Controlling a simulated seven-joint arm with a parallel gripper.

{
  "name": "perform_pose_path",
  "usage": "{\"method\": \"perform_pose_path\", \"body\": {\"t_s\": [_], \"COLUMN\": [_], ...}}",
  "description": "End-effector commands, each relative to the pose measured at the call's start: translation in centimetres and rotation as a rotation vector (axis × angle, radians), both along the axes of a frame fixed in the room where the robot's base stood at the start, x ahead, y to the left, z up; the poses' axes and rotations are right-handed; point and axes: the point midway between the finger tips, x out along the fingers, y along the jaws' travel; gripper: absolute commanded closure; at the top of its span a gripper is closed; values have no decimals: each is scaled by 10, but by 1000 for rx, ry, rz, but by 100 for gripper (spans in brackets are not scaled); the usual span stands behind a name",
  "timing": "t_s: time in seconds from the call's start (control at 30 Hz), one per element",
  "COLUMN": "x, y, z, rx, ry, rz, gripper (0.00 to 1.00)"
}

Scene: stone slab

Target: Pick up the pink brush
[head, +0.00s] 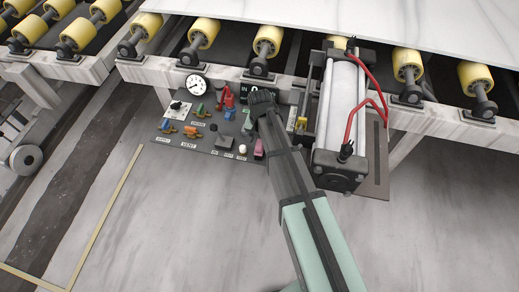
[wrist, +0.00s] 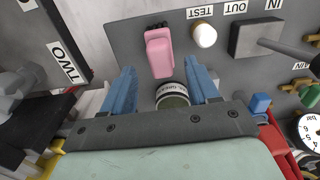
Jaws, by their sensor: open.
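In the head view the pink brush (head: 259,149) shows small at the panel's lower right edge, beside my arm. My gripper (wrist: 162,72) is open, its two blue fingers pointing toward the panel on either side of the brush's lower end. I cannot tell how much gap is left between the fingertips and the panel. Nothing is held.
A round labelled knob or canister (wrist: 172,96) sits between my fingers, nearer the palm. A white button (wrist: 204,35) and a grey block (wrist: 256,39) stand beside the brush. A cylinder with red hoses (head: 343,105) stands right of my arm. Rollers (head: 204,33) line the back.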

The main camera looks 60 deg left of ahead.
Motion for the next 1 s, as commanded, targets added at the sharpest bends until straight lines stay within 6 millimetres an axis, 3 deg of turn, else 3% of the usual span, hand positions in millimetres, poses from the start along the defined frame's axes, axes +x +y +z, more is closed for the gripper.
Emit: {"method": "perform_pose_path", "body": {"t_s": [0.27, 0.57, 1.0], "x": [-2, -2, -2], "y": [0, 0, -1], "z": [-34, -38, -37], "rx": [-1, 2, 1], "ry": [1, 1, 0], "rz": [0, 0, 0], "gripper": [40, 41, 84]}}
